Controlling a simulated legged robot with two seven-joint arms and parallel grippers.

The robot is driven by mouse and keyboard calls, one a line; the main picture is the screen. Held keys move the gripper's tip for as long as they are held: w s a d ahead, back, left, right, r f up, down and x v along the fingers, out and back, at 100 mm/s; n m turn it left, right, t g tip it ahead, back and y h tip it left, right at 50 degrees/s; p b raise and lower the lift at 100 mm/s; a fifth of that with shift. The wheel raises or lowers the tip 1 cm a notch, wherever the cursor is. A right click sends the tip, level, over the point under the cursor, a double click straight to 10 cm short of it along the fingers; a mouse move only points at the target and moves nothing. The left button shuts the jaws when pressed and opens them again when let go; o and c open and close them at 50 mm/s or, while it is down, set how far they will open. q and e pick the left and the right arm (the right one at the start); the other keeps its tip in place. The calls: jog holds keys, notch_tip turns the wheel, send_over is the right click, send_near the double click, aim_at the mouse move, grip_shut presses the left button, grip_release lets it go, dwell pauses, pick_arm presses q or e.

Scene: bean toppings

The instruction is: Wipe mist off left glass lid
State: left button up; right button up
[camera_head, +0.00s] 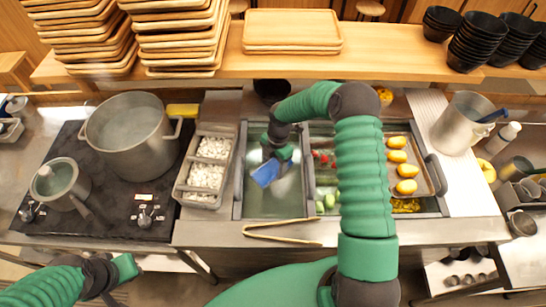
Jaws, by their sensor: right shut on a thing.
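The left glass lid (268,204) covers the left bay of the counter unit in the middle of the view. Its pane looks hazy green, and I cannot tell how much mist is on it. My right gripper (281,158) is over the upper middle of this lid, shut on a blue cloth (265,173). The cloth appears to lie at the glass, but exact contact is hard to tell.
Tongs (282,239) lie along the counter's front edge. A grey container of white toppings (205,176) stands left of the lid, with a large pot (130,137) beyond.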

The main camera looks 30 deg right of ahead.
aim_at(273, 175)
jog(key=shift+s+a+p, duration=0.4)
jog(key=shift+s+a, duration=0.1)
jog(key=shift+s, duration=0.25)
jog(key=shift+s+a+p, duration=0.4)
jog(key=shift+s+a, duration=0.05)
jog(key=shift+s, duration=0.3)
jog(key=shift+s+a+p, duration=0.25)
jog(key=shift+s+a, duration=0.15)
jog(key=shift+s, duration=0.2)
jog(key=shift+s+a+p, duration=0.25)
jog(key=shift+s+a, duration=0.1)
jog(key=shift+s, duration=0.25)
jog(key=shift+s+a, duration=0.35)
jog(key=shift+s, duration=0.25)
notch_tip(273, 175, up, 6)
jog(key=p, duration=0.5)
jog(key=shift+w, duration=0.1)
notch_tip(273, 175, up, 3)
jog(key=p, duration=0.3)
